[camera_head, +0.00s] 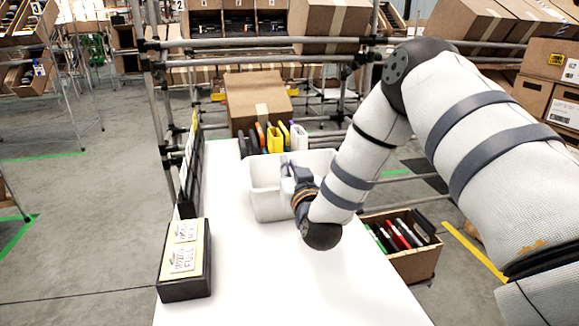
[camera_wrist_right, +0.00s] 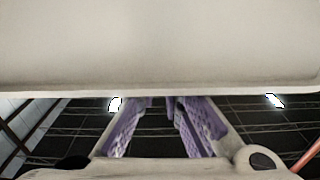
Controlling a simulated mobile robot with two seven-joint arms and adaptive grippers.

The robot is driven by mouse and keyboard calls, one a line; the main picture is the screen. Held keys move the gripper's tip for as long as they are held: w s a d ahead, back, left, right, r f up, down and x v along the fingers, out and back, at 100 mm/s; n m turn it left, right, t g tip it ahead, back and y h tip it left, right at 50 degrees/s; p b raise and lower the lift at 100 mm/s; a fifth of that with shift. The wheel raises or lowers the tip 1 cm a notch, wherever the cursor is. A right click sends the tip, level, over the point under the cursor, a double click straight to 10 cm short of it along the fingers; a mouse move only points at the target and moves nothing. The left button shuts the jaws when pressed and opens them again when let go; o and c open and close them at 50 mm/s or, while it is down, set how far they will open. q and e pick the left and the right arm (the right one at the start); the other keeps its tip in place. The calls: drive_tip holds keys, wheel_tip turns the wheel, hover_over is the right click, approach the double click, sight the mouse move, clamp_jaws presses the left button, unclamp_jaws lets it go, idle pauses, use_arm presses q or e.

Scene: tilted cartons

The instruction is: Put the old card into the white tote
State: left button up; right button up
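The white tote (camera_head: 270,205) stands on the white table near its back. My right gripper (camera_head: 291,170) is at the tote's right part, in front of its opening, and partly hides it. In the wrist view its purple-padded fingers (camera_wrist_right: 168,108) stand apart, with a dark gap and nothing clearly held between them. A broad pale surface fills the top of that view; I cannot tell what it is. Pale yellow cards (camera_head: 184,248), one reading "FULL", lie on a black block at the table's left. I cannot tell which is the old card. My left gripper is not in view.
A tilted carton (camera_head: 258,98) stands behind the tote, with several coloured items in front of it. An open carton (camera_head: 415,262) of upright items sits right of the table. A dark upright rack (camera_head: 190,165) borders the table's left. The front of the table is clear.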

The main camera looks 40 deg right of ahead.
drive_tip(key=shift+o, duration=0.6)
drive_tip(key=shift+r, duration=0.1)
drive_tip(key=shift+r, duration=0.3)
drive_tip(key=v, duration=1.2)
drive_tip(key=shift+p, duration=0.45)
drive_tip(key=shift+r, duration=0.2)
